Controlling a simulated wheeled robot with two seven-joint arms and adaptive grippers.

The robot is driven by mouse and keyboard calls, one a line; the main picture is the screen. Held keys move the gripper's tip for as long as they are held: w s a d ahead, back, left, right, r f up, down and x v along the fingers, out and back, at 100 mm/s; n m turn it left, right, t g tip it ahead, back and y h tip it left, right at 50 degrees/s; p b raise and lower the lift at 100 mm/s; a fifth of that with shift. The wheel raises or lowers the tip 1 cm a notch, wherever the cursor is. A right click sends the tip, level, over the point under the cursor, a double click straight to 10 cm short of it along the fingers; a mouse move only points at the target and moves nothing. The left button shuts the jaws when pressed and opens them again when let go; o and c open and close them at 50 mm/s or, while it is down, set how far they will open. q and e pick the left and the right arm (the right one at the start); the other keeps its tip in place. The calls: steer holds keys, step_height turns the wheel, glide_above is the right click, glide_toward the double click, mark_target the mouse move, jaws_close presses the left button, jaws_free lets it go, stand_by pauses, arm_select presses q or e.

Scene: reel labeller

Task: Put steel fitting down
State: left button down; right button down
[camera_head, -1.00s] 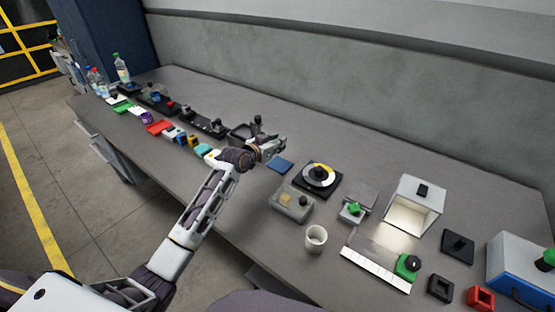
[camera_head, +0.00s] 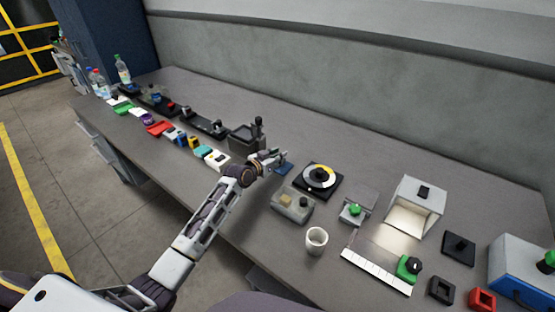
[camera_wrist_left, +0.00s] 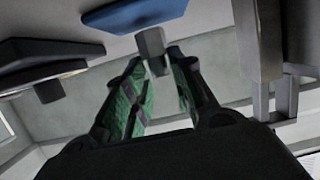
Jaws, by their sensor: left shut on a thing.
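The steel fitting (camera_wrist_left: 152,45) is a small grey piece between the fingertips of my left gripper (camera_wrist_left: 157,66) in the left wrist view. The gripper, with green finger pads, is shut on it. In the head view my left gripper (camera_head: 279,158) is over the blue pad (camera_head: 285,169), hiding part of it; the fitting is too small to make out there. In the wrist view the fitting overlaps the blue pad's edge (camera_wrist_left: 133,14); I cannot tell whether it touches. My right gripper is out of view.
A black dial stand (camera_head: 319,181) is right of the pad, with a grey box (camera_head: 292,205) in front. A dark device with an upright handle (camera_head: 246,138) stands left of the gripper. A white cup (camera_head: 316,240) is near the front edge. The table behind the pad is clear.

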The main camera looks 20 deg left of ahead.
arm_select(q)
steer(key=shift+f, duration=0.5)
steer(key=shift+f, duration=0.15)
steer(key=c, duration=1.2)
jaws_free()
steer(key=shift+r, duration=0.2)
steer(key=shift+v, duration=6)
